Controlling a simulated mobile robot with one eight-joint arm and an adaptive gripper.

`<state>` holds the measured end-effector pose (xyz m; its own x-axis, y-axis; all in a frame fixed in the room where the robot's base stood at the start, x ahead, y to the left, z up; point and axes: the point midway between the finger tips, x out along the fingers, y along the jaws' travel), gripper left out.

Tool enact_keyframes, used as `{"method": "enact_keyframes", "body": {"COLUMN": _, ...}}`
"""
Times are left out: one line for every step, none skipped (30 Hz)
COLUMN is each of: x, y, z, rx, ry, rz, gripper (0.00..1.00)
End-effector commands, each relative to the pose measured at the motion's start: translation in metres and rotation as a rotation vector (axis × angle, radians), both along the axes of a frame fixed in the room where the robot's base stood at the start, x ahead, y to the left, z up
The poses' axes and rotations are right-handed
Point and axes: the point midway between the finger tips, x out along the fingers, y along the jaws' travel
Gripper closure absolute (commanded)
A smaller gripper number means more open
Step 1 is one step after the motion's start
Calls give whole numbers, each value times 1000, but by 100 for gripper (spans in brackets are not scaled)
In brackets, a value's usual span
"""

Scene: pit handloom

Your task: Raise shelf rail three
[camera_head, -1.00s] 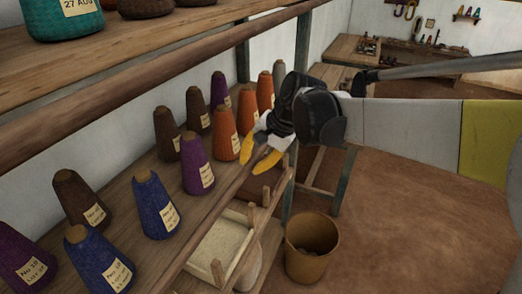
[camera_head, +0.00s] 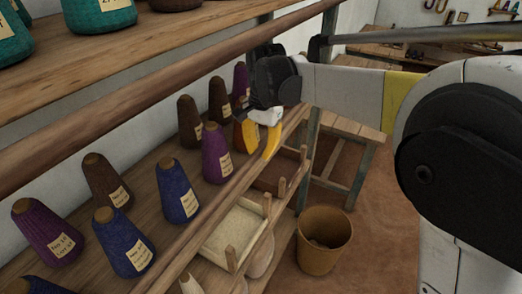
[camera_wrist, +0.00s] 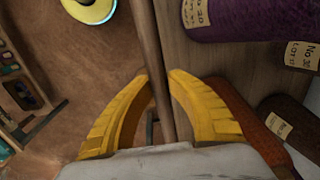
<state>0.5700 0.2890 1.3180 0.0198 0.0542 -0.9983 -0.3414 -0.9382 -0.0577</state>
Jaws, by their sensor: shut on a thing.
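The shelf rail (camera_head: 232,190) is a thin brown wooden bar along the front edge of the shelf with the yarn cones. In the wrist view the rail (camera_wrist: 152,45) runs lengthwise between the two yellow fingers. My gripper (camera_head: 260,145) is at the far part of this rail, with its fingers pointing down. In the wrist view my gripper (camera_wrist: 158,80) is shut on the rail, one fingertip on each side. Part of the rail is hidden by the fingers. Whether the rail is lifted off its supports cannot be told.
Purple (camera_head: 217,155), blue (camera_head: 178,190), brown and orange cones stand close behind the rail. A thicker rail (camera_head: 150,108) fronts the upper shelf. Below are a pale tray (camera_head: 232,235) and a brown bin (camera_head: 324,240) on the floor. Open floor lies to the right.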

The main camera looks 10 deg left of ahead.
Motion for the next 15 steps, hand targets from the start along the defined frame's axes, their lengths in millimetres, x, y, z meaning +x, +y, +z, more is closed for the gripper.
{"method": "enact_keyframes", "body": {"x": 0, "y": 1, "z": 0, "rx": 1, "ry": 0, "rz": 1, "gripper": 100}}
{"method": "enact_keyframes", "body": {"x": 0, "y": 1, "z": 0, "rx": 1, "ry": 0, "rz": 1, "gripper": 100}}
{"method": "enact_keyframes", "body": {"x": 0, "y": 1, "z": 0, "rx": 2, "ry": -1, "rz": 1, "gripper": 100}}
{"method": "enact_keyframes", "body": {"x": 0, "y": 1, "z": 0, "rx": 2, "ry": -1, "rz": 1, "gripper": 100}}
{"method": "enact_keyframes", "body": {"x": 0, "y": 1, "z": 0, "rx": 2, "ry": -1, "rz": 1, "gripper": 100}}
{"method": "enact_keyframes", "body": {"x": 0, "y": 1, "z": 0, "rx": 2, "ry": -1, "rz": 1, "gripper": 100}}
{"method": "enact_keyframes", "body": {"x": 0, "y": 1, "z": 0, "rx": 2, "ry": -1, "rz": 1, "gripper": 79}}
{"method": "enact_keyframes", "body": {"x": 0, "y": 1, "z": 0, "rx": 2, "ry": 0, "rz": 1, "gripper": 70}}
{"method": "enact_keyframes", "body": {"x": 0, "y": 1, "z": 0, "rx": 2, "ry": 0, "rz": 1, "gripper": 58}}
{"method": "enact_keyframes", "body": {"x": 0, "y": 1, "z": 0, "rx": 2, "ry": 0, "rz": 1, "gripper": 58}}
{"method": "enact_keyframes", "body": {"x": 0, "y": 1, "z": 0, "rx": 2, "ry": 0, "rz": 1, "gripper": 58}}
{"method": "enact_keyframes", "body": {"x": 0, "y": 1, "z": 0, "rx": 2, "ry": -1, "rz": 1, "gripper": 58}}
{"method": "enact_keyframes", "body": {"x": 0, "y": 1, "z": 0, "rx": 2, "ry": -1, "rz": 1, "gripper": 58}}
{"method": "enact_keyframes", "body": {"x": 0, "y": 1, "z": 0, "rx": 2, "ry": -1, "rz": 1, "gripper": 58}}
{"method": "enact_keyframes", "body": {"x": 0, "y": 1, "z": 0, "rx": 2, "ry": -1, "rz": 1, "gripper": 58}}
